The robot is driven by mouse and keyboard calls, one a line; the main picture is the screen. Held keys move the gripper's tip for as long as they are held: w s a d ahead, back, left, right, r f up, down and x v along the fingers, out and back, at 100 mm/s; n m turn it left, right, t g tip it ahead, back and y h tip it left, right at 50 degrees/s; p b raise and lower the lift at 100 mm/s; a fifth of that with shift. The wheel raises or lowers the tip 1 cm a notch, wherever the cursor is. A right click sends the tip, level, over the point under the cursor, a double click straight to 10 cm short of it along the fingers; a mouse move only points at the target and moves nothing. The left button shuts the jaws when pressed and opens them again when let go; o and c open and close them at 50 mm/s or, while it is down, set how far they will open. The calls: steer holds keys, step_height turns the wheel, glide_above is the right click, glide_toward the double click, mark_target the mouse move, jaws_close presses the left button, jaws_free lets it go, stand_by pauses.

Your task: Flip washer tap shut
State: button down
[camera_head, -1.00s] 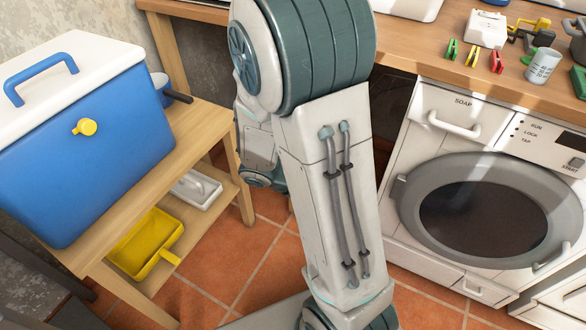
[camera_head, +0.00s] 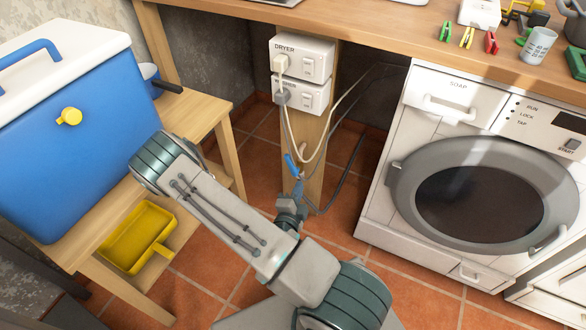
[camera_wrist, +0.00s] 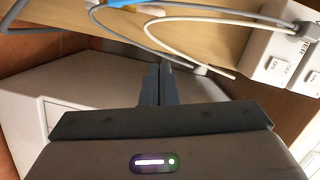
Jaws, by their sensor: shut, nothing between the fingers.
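A blue lever-like piece (camera_head: 291,165), which looks like the tap handle, shows low on the wooden post under the worktop. In the wrist view a blue piece (camera_wrist: 125,3) is cut off by the top edge, with a brassy bit beside it. My gripper (camera_head: 298,180) is just below the blue piece in the head view, pointing at the post. In the wrist view my gripper (camera_wrist: 158,68) has its two dark fingers together with nothing between them. I cannot tell whether they touch the handle. The washer (camera_head: 385,185) stands to the right, its door closed.
A dryer socket box (camera_head: 318,58) with switches and plugs sits on the post above. A pale cable (camera_head: 325,140) hangs close to my gripper. A wooden stand (camera_head: 215,110) with a blue cooler (camera_head: 90,130) is at left. Small items lie on the worktop (camera_head: 370,20).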

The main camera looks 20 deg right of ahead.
mark_target(293, 167)
steer(key=shift+a+f+n+y, duration=0.15)
steer(key=shift+f+n+y, duration=0.15)
steer(key=shift+f+n, duration=0.1)
steer(key=w+d+b, duration=0.1)
steer(key=w, duration=0.2)
steer(key=w+d+f+b, duration=0.1)
steer(key=w+d+b, duration=0.1)
steer(key=w, duration=0.1)
steer(key=w+d+f+b, duration=0.1)
steer(key=w, duration=0.3)
steer(key=shift+d+b, duration=0.25)
steer(key=shift+b, duration=0.1)
steer(key=shift+w+a+f, duration=0.1)
steer(key=shift+w+a, duration=0.15)
steer(key=shift+w, duration=0.1)
steer(key=shift+a, duration=0.15)
